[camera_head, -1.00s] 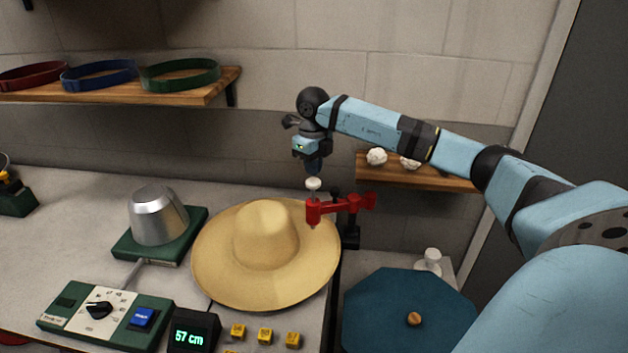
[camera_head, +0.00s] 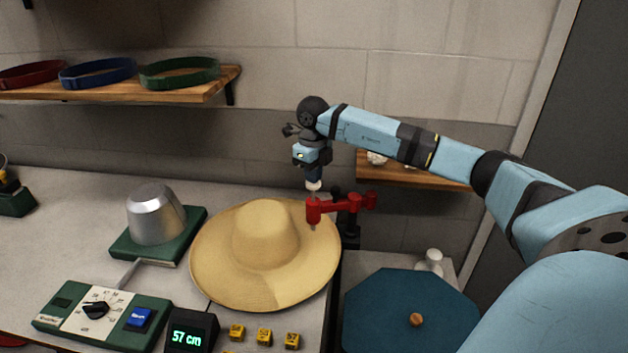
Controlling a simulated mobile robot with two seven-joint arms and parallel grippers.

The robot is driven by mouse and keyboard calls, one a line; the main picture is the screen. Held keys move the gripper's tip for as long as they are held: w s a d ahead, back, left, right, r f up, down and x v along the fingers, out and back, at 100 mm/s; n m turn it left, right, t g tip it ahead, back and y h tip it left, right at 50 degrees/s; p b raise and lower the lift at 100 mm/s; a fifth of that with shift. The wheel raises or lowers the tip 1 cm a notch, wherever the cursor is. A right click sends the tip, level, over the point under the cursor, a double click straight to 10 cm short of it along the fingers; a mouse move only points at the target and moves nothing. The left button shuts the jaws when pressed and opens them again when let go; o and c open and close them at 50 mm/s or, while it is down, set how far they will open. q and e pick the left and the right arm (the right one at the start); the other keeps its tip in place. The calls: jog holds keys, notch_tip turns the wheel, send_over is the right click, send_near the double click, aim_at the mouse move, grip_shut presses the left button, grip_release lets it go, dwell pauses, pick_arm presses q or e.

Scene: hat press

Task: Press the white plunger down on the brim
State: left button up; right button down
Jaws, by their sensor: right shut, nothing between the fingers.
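The straw hat (camera_head: 262,240) lies on the counter, its wide brim flat around a rounded crown. A red arm (camera_head: 340,205) on a dark post reaches over the right side of the brim. The white plunger (camera_head: 313,185) stands at the red arm's left end, and a thin tip shows below the arm at the brim. Whether the tip touches the brim is too small to tell. My right gripper (camera_head: 313,180) is shut and points down onto the plunger's top, apparently touching it. My left gripper is out of view.
A metal dome (camera_head: 155,215) on a green base, a control box (camera_head: 102,315) with a blue button, and a 57 cm display (camera_head: 189,338) stand left and in front. A teal octagonal top (camera_head: 405,310) is at right. A shelf (camera_head: 150,90) holds coloured bands.

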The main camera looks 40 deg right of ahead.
jog(key=shift+f+b, duration=0.8)
jog(key=shift+f, duration=0.7)
jog(key=shift+s+a+f, duration=0.1)
jog(key=shift+f, duration=0.05)
dwell(0.6)
jog(key=shift+r+p, duration=0.65)
jog(key=shift+r, duration=0.25)
notch_tip(320, 180, up, 9)
jog(key=p, duration=0.5)
jog(key=shift+r, duration=0.2)
